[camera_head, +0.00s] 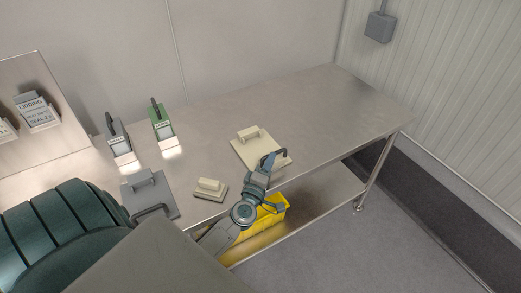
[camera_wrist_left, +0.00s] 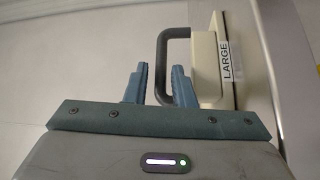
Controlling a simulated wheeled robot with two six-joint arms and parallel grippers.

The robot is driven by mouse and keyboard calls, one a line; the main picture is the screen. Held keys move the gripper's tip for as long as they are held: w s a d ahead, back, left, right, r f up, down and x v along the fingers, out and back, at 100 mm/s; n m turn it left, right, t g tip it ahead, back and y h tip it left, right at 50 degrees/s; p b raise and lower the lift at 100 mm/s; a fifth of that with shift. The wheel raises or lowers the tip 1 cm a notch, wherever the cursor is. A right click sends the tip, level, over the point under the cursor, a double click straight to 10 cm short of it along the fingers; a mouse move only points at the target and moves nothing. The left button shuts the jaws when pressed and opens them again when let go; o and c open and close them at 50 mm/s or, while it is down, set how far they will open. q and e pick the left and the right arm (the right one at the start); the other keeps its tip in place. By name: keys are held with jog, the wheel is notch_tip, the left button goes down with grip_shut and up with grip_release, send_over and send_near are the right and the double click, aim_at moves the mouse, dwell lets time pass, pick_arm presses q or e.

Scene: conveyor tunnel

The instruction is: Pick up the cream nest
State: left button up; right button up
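The cream nest, a flat cream plate (camera_head: 245,152) with a raised cream block on it, lies on the metal table in the head view. In the left wrist view a cream body with a LARGE label (camera_wrist_left: 207,65) and a dark looped handle (camera_wrist_left: 162,68) shows close up. My left gripper (camera_head: 270,160) is at the plate's near right corner. In the wrist view its blue fingers (camera_wrist_left: 160,68) are apart, with the handle's bar between them and gaps on both sides. My right gripper is not in view.
A smaller cream block on a plate (camera_head: 210,188) and a grey plate with a handle (camera_head: 150,195) lie to the left. Grey (camera_head: 118,138) and green (camera_head: 162,125) handled holders stand behind. A yellow bin (camera_head: 265,217) is below. The table's right side is clear.

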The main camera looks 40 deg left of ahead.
pick_arm(q)
jog(key=x, duration=0.4)
jog(key=shift+w+d+f, duration=0.1)
jog(key=shift+w+f, duration=0.05)
jog(key=shift+w, duration=0.3)
jog(key=shift+s, duration=0.1)
grip_shut()
dwell(0.9)
